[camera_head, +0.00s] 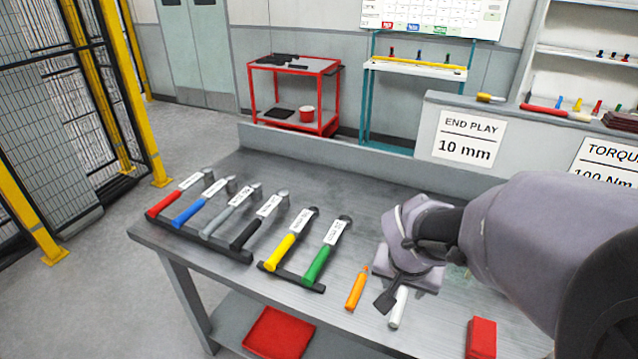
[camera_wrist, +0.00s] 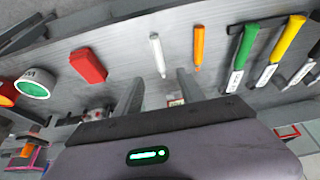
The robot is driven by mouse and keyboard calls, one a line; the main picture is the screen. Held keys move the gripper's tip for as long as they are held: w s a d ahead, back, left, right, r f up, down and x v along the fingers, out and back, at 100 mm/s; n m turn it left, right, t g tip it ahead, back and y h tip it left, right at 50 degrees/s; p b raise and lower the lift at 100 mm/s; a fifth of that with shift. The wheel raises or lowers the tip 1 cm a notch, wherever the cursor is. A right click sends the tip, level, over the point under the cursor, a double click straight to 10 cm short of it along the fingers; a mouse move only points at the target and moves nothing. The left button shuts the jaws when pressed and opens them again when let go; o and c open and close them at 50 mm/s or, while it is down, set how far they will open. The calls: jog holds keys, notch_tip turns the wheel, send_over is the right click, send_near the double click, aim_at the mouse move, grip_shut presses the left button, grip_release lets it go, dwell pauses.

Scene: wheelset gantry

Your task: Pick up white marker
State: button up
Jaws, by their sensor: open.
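The white marker (camera_head: 398,307) lies on the grey metal workbench (camera_head: 340,240) near its front edge, and it also shows in the wrist view (camera_wrist: 157,55). The orange marker (camera_head: 356,289) lies just left of it in the head view, and right of it in the wrist view (camera_wrist: 198,48). My gripper (camera_head: 386,302) is low over the bench beside the white marker and partly overlaps it in the head view. In the wrist view the two fingers of my gripper (camera_wrist: 160,90) are apart, with the white marker ahead of the gap and nothing between them.
A red block (camera_head: 481,338) lies right of the white marker. Several hammers with coloured handles, such as the green hammer (camera_head: 325,252), lie in black racks to the left. A red cart (camera_head: 295,95) stands behind the bench. The bench is clear between the hammers and the back edge.

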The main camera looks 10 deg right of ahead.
jog(key=b, duration=0.4)
send_over(399, 305)
jog(key=s+a, duration=0.2)
jog(key=s, duration=0.1)
jog(key=f, duration=0.9)
jog(key=shift+w+d+f, duration=0.15)
jog(key=shift+w+f, duration=0.1)
jog(key=shift+f, duration=0.05)
jog(key=b+x, duration=0.2)
jog(key=x, duration=0.4)
jog(key=shift+w+d+b, duration=0.1)
jog(key=shift+b, duration=0.25)
jog(key=shift+r, duration=0.1)
grip_shut()
